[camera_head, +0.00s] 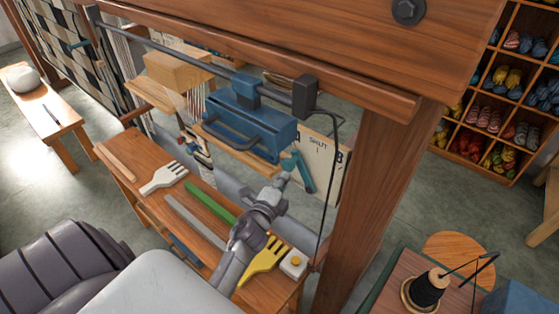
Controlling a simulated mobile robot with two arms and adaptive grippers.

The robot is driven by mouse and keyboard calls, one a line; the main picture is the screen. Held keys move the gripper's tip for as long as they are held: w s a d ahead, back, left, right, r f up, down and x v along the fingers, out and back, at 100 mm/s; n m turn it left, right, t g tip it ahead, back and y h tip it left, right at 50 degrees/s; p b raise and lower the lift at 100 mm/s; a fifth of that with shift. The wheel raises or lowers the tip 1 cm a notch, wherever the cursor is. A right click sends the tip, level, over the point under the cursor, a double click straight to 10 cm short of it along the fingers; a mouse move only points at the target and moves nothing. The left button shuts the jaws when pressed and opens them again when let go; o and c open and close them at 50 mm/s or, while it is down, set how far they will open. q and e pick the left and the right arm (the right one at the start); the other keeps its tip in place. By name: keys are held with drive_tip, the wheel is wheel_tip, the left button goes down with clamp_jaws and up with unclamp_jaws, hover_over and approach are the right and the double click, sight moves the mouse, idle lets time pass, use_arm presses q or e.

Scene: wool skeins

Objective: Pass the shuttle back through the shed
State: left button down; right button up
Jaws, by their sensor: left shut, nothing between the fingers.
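A wooden loom frame (375,190) fills the middle. Pale warp threads (196,104) hang behind a blue carriage box with a handle (250,125) on a dark rail. I cannot make out the shuttle for certain, nor whether the shed is open. My left gripper (282,180) is shut and empty, above the loom's front bench. In the picture its tip is close to a teal lever (304,172) beside a card reading "SHUT" (322,150); I cannot tell whether they touch. My right gripper is not in view.
The bench (128,150) holds a white fork (163,178), a green bar (208,202), a grey bar (193,221), a yellow fork (262,258) and a pale block with a button (293,264). A black thread spool (428,287) stands lower right. Yarn shelves (494,90) stand at the back right.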

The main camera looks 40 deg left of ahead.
use_arm(q)
drive_tip(key=w+a+p, duration=0.1)
drive_tip(key=a, duration=0.1)
drive_tip(key=w+a, duration=0.2)
drive_tip(key=shift+w+a+p, duration=0.3)
drive_tip(key=shift+p, duration=0.05)
drive_tip(key=shift+f, duration=0.1)
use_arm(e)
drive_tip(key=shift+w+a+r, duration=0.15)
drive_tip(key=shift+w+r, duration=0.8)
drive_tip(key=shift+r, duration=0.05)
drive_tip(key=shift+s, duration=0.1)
